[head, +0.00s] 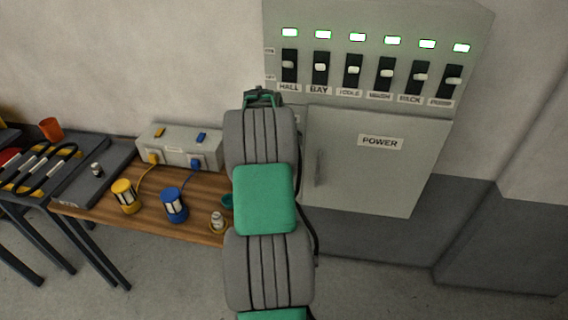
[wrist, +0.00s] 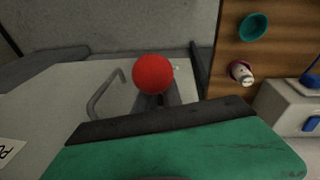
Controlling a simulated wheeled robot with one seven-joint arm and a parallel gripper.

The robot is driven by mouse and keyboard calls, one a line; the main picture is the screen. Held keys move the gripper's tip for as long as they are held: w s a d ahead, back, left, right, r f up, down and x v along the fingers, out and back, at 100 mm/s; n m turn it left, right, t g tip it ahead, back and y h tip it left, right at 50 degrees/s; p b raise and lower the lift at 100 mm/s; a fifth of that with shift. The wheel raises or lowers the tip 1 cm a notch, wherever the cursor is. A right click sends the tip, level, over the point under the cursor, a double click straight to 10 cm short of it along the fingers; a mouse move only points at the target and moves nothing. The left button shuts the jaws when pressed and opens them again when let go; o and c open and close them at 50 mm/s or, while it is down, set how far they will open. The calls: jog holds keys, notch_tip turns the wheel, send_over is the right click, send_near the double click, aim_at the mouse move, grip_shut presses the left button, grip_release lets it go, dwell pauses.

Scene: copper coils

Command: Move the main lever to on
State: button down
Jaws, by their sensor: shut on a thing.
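The main lever's red ball knob (wrist: 153,74) shows in the middle of the wrist view, beside the grey cabinet with the power door. Its shaft is mostly hidden by my gripper. My gripper (head: 262,97) is at the upper left part of the cabinet in the head view, and my own arm hides the lever there. I cannot tell the lever's exact position.
The cabinet has a row of small switches (head: 354,70) under several lit green lamps (head: 358,37). Its POWER door (head: 380,165) is closed.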

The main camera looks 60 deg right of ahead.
jog(key=c, duration=1.5)
grip_release()
jog(key=b+v, duration=0.1)
jog(key=v, duration=0.6)
jog(key=shift+r+b, duration=0.35)
jog(key=shift+r, duration=0.1)
